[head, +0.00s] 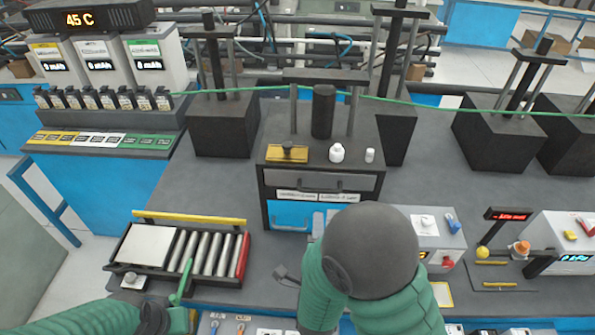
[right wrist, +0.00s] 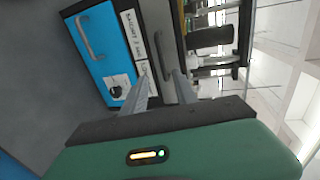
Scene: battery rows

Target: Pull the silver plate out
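The dark cabinet's upper front is a silver-grey panel (head: 362,182) with a bar handle and white labels, flush above a blue drawer front (head: 286,214). A pale square plate (head: 145,245) also lies on the roller tray. My right gripper (head: 318,222) is at the cabinet front, mostly hidden by my dark arm joint in the head view. In the right wrist view its two fingers (right wrist: 164,82) are apart, pointing at the silver-grey panel's handle (right wrist: 160,52); I cannot tell whether they touch it.
The roller tray (head: 243,256) stands left of the cabinet. A white box with a red button (head: 447,262) and a device with a red display (head: 508,214) are to the right. A green cable (head: 440,108) crosses behind. Grey table surface is clear between tray and cabinet.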

